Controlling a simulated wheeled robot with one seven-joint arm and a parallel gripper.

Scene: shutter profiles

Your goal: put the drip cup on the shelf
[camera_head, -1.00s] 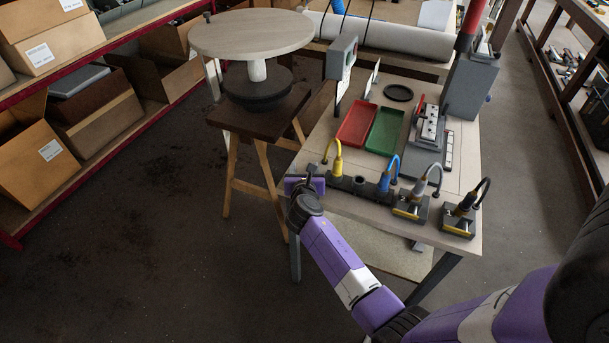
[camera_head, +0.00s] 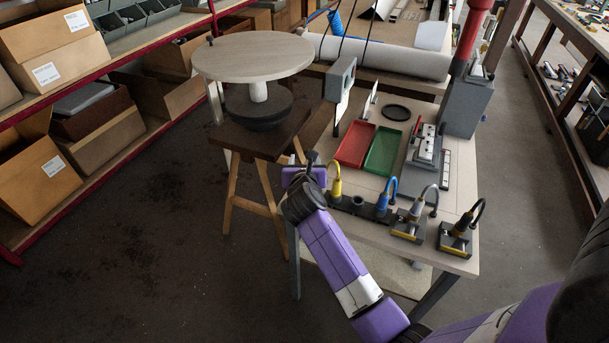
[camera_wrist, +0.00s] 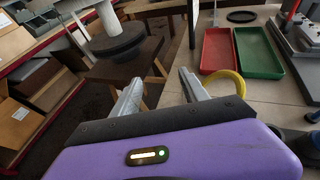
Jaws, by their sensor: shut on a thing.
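My gripper (camera_wrist: 158,88) is at the end of my purple arm. In the head view my wrist (camera_head: 304,186) is over the left edge of the workbench (camera_head: 460,182), left of a yellow curved-neck tool (camera_head: 336,182). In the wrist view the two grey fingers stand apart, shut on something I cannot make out. I cannot pick out the drip cup with certainty. Red-framed shelves (camera_head: 125,145) with cardboard boxes stand at the left of the head view.
Several curved-neck tools stand along the bench front. Red (camera_head: 355,146) and green (camera_head: 384,152) trays lie behind them. A round-topped stand (camera_head: 253,58) is at the bench's left. Open floor (camera_head: 150,240) lies between shelves and bench.

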